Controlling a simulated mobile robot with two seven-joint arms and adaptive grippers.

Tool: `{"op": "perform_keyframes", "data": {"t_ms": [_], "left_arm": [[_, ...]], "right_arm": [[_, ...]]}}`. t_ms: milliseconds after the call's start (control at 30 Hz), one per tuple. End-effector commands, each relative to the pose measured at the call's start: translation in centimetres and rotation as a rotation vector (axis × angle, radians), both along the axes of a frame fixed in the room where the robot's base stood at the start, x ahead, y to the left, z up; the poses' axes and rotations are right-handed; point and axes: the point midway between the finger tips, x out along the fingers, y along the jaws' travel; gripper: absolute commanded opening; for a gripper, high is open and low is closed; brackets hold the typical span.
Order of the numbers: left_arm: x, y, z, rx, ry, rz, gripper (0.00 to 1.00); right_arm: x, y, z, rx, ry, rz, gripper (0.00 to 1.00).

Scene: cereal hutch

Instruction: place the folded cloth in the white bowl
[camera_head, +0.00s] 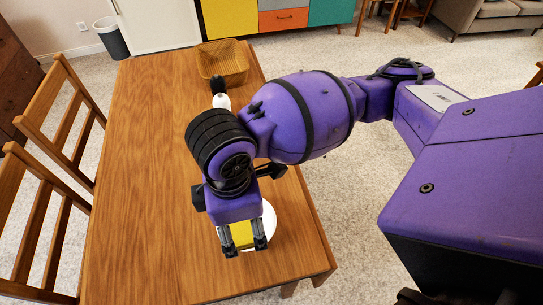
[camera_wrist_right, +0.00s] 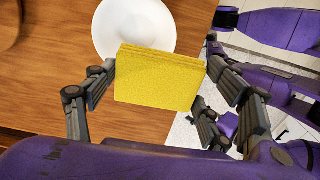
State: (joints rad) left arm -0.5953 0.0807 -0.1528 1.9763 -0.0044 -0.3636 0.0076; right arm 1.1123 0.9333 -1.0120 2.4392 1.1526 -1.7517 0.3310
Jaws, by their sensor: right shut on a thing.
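The folded cloth (camera_head: 241,234) is a yellow block between the fingers of my right gripper (camera_head: 245,246). In the right wrist view the cloth (camera_wrist_right: 160,80) spans the gap between both fingers. The white bowl (camera_head: 269,222) stands on the wooden table near its right edge, mostly hidden behind my right gripper. In the right wrist view the bowl (camera_wrist_right: 135,22) shows beyond the cloth, which covers part of its near rim. The cloth appears to be held above the table; its exact height over the bowl is unclear.
A woven basket (camera_head: 235,62) stands at the table's far end. A white item with a black top (camera_head: 220,98) stands before it, partly hidden by my right arm. Wooden chairs (camera_head: 50,225) line the left side. The table's left and near areas (camera_head: 140,210) are clear.

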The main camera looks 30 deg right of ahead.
Motion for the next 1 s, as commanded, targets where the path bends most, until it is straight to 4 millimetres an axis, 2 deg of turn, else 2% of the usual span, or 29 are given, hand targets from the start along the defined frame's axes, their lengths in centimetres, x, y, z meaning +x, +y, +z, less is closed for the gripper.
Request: {"op": "perform_keyframes", "data": {"t_ms": [33, 100, 200, 467, 700, 1000], "left_arm": [[0.1, 0.0, -0.3, 0.001, -0.003, -0.001, 0.4], [0.7, -0.1, -0.3, 0.0, -0.014, -0.005, 0.4], [1.5, -0.3, -0.2, -0.001, -0.026, -0.011, 0.4], [1.7, -0.6, -0.3, -0.004, -0.028, -0.014, 0.4], [0.7, -0.6, -1.4, -0.003, -0.004, -0.013, 0.4], [0.0, -0.5, -1.6, -0.002, 0.01, -0.01, 0.4]], "right_arm": [[0.7, -0.7, -1.3, -0.003, 0.006, -0.006, 0.47], [1.6, -1.3, -2.7, -0.003, 0.005, -0.005, 0.47], [2.6, -1.9, -4.0, -0.001, 0.003, -0.004, 0.47], [3.7, -2.6, -5.3, 0.0, -0.001, -0.002, 0.47], [4.1, -2.9, -8.6, 0.0, 0.001, -0.001, 0.47], [4.2, -2.8, -8.8, 0.001, -0.004, 0.0, 0.47]]}}
